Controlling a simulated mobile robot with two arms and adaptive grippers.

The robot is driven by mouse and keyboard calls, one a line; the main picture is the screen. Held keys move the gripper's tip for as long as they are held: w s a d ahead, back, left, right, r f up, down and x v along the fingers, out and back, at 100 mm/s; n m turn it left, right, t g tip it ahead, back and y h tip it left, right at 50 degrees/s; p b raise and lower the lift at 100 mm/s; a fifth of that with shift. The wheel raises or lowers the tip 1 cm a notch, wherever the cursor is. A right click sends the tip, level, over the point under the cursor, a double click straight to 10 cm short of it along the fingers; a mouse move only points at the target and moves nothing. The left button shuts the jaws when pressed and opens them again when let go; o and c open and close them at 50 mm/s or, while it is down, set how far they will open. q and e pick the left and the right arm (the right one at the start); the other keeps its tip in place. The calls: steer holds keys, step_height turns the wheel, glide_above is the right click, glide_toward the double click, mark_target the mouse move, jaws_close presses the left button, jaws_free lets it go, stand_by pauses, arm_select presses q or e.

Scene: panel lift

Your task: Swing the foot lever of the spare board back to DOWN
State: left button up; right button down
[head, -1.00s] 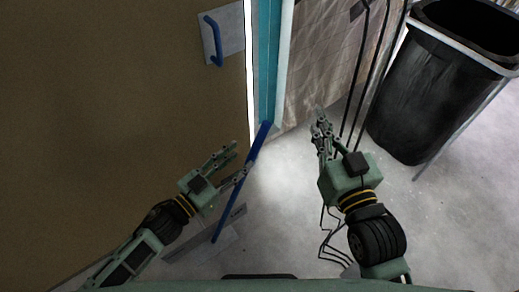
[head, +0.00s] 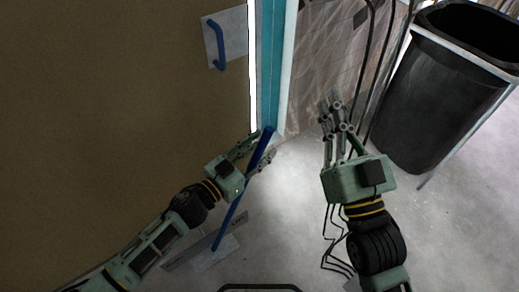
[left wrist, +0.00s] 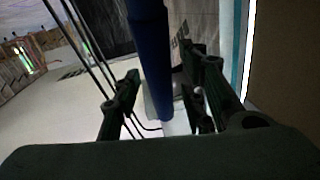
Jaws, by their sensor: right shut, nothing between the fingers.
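The spare board (head: 110,110) is a large brown panel filling the left of the head view. Its foot lever (head: 229,215) is a long blue bar that slants up and right from a grey foot plate (head: 213,257) low at the board. My left gripper (head: 262,147) is open near the lever's upper end, with its fingers on either side of the bar. In the left wrist view the blue lever (left wrist: 150,55) runs between the spread fingers, with room visible beside it. My right gripper (head: 331,105) is shut and empty, over the floor to the right.
A blue pull handle (head: 217,45) sits on a pale plate high on the board. A teal post (head: 269,60) and plastic sheeting (head: 325,60) stand behind. A black bin (head: 445,85) stands at right, with dark cables nearby. The floor between the grippers is clear.

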arm_select(q)
jaws_close()
stand_by(0.5)
